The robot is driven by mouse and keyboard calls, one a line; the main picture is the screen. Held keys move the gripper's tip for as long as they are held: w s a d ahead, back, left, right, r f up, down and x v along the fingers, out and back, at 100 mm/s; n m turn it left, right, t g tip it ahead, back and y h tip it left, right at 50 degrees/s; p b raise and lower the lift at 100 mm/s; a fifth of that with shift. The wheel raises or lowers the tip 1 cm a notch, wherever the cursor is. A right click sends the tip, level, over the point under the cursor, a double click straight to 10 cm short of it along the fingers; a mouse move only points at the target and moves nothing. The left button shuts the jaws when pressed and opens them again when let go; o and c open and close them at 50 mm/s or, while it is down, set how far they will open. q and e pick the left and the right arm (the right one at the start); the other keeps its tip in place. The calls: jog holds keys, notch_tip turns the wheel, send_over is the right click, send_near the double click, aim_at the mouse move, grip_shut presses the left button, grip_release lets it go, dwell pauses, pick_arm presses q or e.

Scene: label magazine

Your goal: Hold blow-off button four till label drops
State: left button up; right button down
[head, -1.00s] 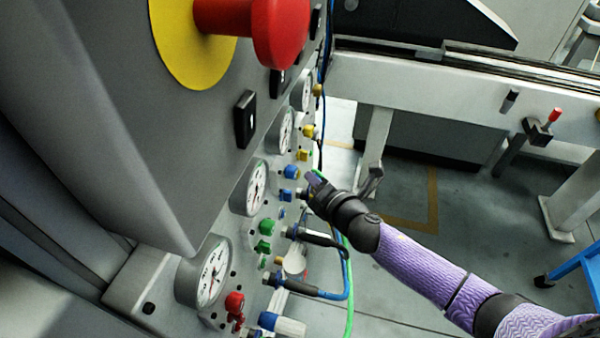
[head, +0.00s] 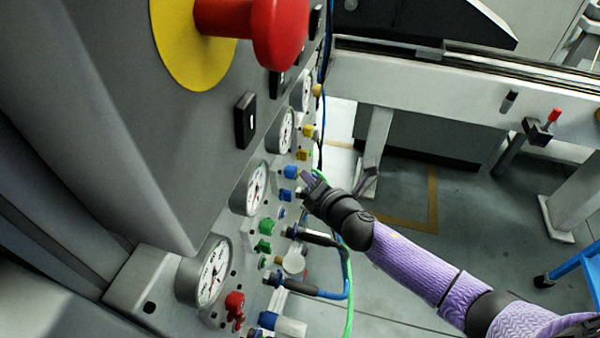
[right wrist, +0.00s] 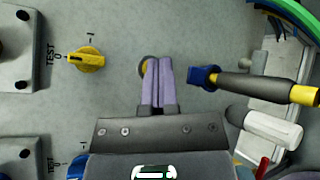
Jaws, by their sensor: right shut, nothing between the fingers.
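My right gripper (head: 308,180) is shut and empty, its purple fingers close to the valve panel beside a blue knob (head: 290,172). My left gripper is not in view. No label can be made out.
A blue fitting with a dark hose end (right wrist: 250,86) and a white cylinder (right wrist: 270,128) stick out right of the fingers. Gauges (head: 212,272), a red knob (head: 235,304) and a large red mushroom button (head: 280,30) crowd the panel.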

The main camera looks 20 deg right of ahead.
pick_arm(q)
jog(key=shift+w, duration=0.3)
pick_arm(e)
jog(key=shift+a, duration=0.1)
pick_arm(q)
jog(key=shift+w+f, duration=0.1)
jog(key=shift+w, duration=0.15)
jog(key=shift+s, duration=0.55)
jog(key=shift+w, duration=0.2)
pick_arm(e)
jog(key=shift+s+d, duration=0.2)
jog(key=shift+d, duration=0.05)
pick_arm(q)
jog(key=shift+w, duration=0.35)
pick_arm(e)
jog(key=shift+s+d, duration=0.25)
jog(key=shift+d, duration=0.15)
